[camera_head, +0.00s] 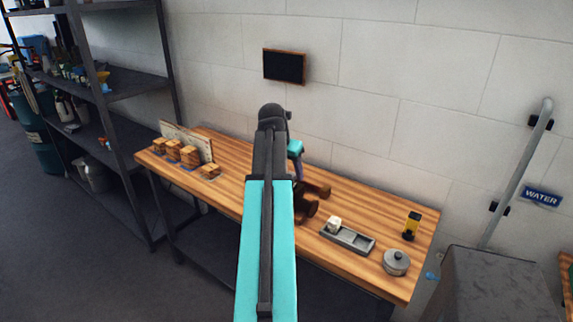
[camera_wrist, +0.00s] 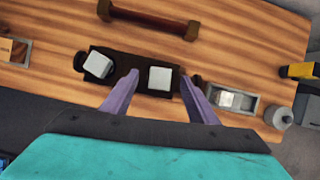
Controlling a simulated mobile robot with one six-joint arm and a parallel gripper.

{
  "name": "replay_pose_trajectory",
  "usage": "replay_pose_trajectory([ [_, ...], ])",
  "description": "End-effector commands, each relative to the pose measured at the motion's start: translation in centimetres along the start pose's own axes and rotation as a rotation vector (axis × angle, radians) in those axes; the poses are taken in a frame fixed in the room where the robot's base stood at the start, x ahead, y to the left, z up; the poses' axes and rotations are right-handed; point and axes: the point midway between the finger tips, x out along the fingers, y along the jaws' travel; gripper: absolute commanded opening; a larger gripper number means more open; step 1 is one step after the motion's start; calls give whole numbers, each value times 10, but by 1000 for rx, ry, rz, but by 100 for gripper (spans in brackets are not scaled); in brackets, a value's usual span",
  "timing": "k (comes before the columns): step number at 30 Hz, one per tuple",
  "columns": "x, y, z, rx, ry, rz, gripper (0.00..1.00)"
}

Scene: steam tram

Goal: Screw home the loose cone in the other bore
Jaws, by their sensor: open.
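A dark brown block (camera_wrist: 143,91) lies on the wooden bench, mostly hidden by my arm in the head view. Two pale, square-topped pieces, which seem to be the cones, sit on it. The left piece (camera_wrist: 98,64) looks tilted or turned; the right piece (camera_wrist: 160,78) looks squarer. My gripper (camera_wrist: 159,77) is open, its purple fingers on either side of the right piece in the picture. I cannot tell whether they touch it or how high they are. The bores are hidden under the pieces.
A grey tray (camera_head: 362,243) holding a pale piece (camera_head: 334,223) is right of the block. A grey lidded pot (camera_head: 396,262) and a yellow-black object (camera_head: 411,226) stand beyond. A brown bar (camera_wrist: 150,18) lies behind. Wooden blocks (camera_head: 188,155) stand at the bench's left.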

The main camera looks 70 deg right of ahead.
Motion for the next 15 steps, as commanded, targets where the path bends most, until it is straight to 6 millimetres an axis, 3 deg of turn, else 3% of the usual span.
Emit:
replay_pose_trajectory([
  [6,19,0,0,0,1,-1,54],
  [15,30,0,0,0,0,0,54],
])
